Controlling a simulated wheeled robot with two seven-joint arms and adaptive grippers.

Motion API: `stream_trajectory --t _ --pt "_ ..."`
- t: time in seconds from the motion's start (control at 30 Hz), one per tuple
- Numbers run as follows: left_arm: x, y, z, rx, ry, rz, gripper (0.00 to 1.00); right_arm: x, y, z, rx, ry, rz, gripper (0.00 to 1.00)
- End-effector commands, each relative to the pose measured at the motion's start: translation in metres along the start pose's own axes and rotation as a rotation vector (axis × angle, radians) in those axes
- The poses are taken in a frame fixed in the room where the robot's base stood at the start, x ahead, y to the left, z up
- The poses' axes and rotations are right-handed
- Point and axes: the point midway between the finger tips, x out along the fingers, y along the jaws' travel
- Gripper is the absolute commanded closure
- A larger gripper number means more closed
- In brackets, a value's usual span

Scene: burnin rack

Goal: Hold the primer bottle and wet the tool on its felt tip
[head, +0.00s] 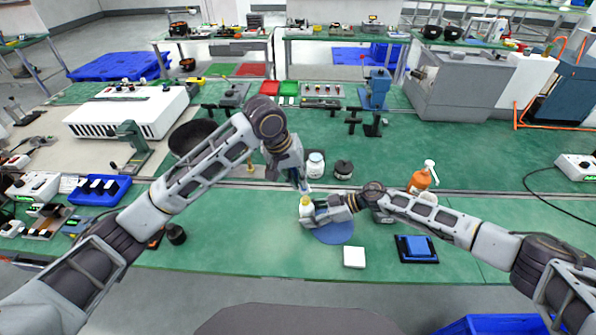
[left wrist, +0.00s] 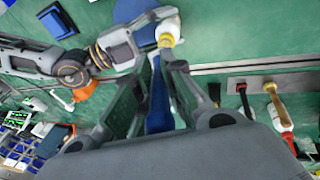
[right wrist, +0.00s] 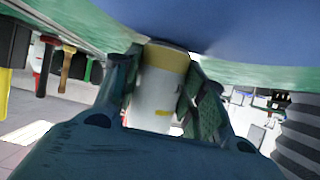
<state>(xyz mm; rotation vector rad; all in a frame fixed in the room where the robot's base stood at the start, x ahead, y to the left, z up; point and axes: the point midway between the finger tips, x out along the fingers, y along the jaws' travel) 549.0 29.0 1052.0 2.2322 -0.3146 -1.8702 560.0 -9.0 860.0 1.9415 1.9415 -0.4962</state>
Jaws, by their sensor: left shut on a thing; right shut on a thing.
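The primer bottle (head: 306,210) is white with a yellow part and stands over a round blue mat (head: 335,234). My right gripper (head: 312,211) is shut on it from the right; in the right wrist view the bottle (right wrist: 155,100) sits between both fingers. My left gripper (head: 302,188) is above the bottle, shut on a slim blue tool (left wrist: 158,105). The tool's far end points at the yellow end of the bottle (left wrist: 168,30) in the left wrist view. I cannot tell whether they touch. The felt tip is not clearly visible.
A white block (head: 354,257) and a blue pad on a black base (head: 416,249) lie in front. An orange pump bottle (head: 421,180), a lidded jar (head: 316,165) and a dark round pot (head: 343,169) stand behind.

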Motion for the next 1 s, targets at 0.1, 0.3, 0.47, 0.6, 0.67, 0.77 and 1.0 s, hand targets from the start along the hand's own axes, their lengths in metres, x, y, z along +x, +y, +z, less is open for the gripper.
stream_trajectory --t 0.1,0.3,0.47,0.6,0.67,0.77,1.0 --pt "0.007 -0.002 0.001 -0.001 0.000 0.000 1.00 0.000 0.000 0.000 0.000 0.000 0.000 0.72" --pt "0.014 -0.005 0.003 0.000 0.000 0.000 1.00 0.000 0.000 0.000 0.000 0.000 0.000 0.72" --pt "0.016 -0.005 0.003 0.001 0.000 0.000 1.00 0.000 0.000 0.000 0.000 0.000 0.000 0.72" --pt "0.016 -0.005 0.003 0.000 0.000 0.000 1.00 0.000 0.000 0.000 0.000 0.000 0.000 0.72" --pt "0.016 -0.005 0.003 0.000 0.000 0.000 1.00 0.000 0.000 0.000 0.000 0.000 0.000 0.72" --pt "0.016 -0.005 0.003 0.000 0.000 0.000 1.00 0.000 0.000 0.000 0.000 0.000 0.000 0.72" --pt "0.016 -0.005 0.003 0.000 0.000 0.000 1.00 0.000 0.000 0.000 0.000 0.000 0.000 0.72"
